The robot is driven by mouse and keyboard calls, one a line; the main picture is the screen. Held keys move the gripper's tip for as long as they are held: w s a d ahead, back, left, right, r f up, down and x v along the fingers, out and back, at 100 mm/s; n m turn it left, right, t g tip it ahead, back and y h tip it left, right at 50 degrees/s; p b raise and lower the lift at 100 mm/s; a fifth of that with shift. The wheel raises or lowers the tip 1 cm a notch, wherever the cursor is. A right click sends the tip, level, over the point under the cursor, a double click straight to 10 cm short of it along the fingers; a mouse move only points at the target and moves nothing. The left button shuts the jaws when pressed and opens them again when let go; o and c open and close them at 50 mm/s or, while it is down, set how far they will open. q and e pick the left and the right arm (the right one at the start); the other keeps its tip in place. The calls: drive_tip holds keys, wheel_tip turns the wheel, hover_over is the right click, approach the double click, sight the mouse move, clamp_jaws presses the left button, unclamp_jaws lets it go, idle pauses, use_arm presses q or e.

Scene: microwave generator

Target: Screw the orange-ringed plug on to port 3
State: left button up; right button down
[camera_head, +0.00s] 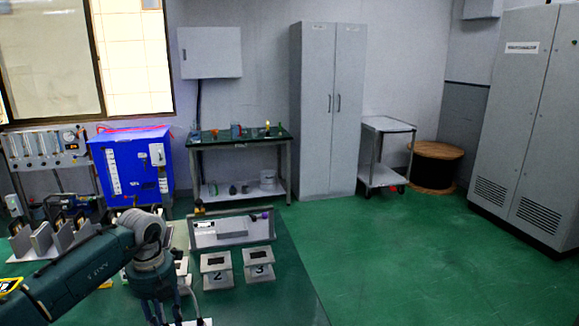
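Port 3 (259,266) is a pale stand with a dark opening on top and the number 3 on its front, on the green table (287,300). A similar stand numbered 2 (216,268) is just left of it. Another stand (183,274) further left is partly hidden by my arm. I cannot make out an orange-ringed plug. My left gripper (165,316) points down at the bottom edge, left of the stands. Its fingertips are not clear, and whether it holds anything is hidden. My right gripper is out of view.
A grey panel (231,229) stands behind the ports. Grey upright holders (42,240) are at the table's left. A blue cabinet (130,165), a bench (240,140), a tall locker (325,110) and a cart (385,175) stand behind. The green floor (400,260) at right is clear.

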sight(165, 322)
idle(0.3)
use_arm(q)
clamp_jaws()
drive_tip(key=shift+r, duration=0.15)
drive_tip(key=shift+r+p, duration=2.2)
drive_tip(key=shift+r, duration=0.7)
drive_tip(key=shift+s+d+f+p, duration=0.1)
drive_tip(key=shift+s+d+p, duration=0.1)
drive_tip(key=shift+s+d, duration=0.4)
drive_tip(key=shift+s+d+f+p, duration=0.1)
drive_tip(key=shift+s+d+p, duration=0.1)
drive_tip(key=shift+d, duration=0.65)
drive_tip(key=shift+s+d+f+p, duration=0.15)
drive_tip(key=shift+s+d, duration=0.25)
drive_tip(key=shift+d, duration=0.35)
